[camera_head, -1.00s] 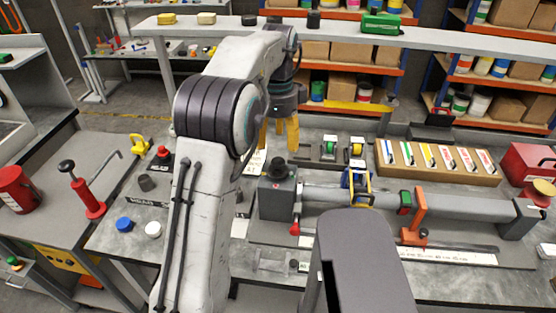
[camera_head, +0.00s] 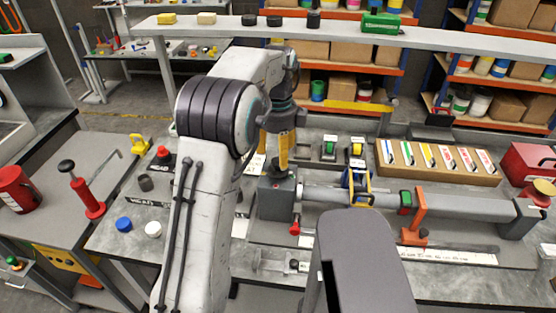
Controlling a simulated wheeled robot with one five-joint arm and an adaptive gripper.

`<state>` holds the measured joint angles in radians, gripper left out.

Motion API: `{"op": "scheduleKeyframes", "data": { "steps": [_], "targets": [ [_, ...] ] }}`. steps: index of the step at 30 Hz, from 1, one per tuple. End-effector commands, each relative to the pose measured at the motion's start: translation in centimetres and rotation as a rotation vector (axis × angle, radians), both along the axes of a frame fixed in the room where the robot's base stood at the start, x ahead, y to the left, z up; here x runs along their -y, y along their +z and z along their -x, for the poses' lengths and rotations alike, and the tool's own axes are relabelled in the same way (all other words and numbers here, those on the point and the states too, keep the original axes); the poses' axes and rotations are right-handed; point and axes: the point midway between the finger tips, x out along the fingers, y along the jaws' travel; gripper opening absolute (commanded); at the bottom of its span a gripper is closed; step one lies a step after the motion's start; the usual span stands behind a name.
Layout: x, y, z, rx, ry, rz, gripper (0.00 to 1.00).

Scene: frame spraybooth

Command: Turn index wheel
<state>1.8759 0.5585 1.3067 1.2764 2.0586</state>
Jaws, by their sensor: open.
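A grey headstock block (camera_head: 278,200) stands on the bench at the left end of a long horizontal grey bar fixture. A dark round part, which may be the index wheel, sits on top of the block and is mostly covered by my gripper. No other part can be made out as the index wheel. My gripper (camera_head: 274,162) points down with yellow fingers just over the top of the block. It is open. One finger shows clearly; the other is mostly behind my arm. I cannot tell whether the fingers touch the dark part.
A red-tipped lever (camera_head: 295,228) hangs at the block's front. The grey bar (camera_head: 335,196) runs right, with a blue-yellow clamp (camera_head: 357,186) and an orange upright (camera_head: 416,215). A cardboard tray (camera_head: 440,162) stands behind. Blue (camera_head: 124,224) and white (camera_head: 153,229) caps lie left.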

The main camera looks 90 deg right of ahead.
Motion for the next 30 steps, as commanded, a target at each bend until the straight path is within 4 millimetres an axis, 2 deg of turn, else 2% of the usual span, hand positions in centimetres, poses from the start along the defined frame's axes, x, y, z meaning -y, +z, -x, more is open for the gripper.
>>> {"op": "scheduleKeyframes", "data": {
  "steps": [3, 9, 21, 30],
  "targets": [
    [-0.1, -1.4, 0.0, 0.001, 0.001, -0.004, 0.61],
    [0.0, -2.7, 0.0, 0.001, 0.001, -0.001, 0.61],
    [0.0, -3.0, 0.0, 0.0, 0.001, 0.0, 0.62],
    [0.0, -3.0, 0.0, 0.0, 0.001, 0.0, 0.36]
  ]
}}
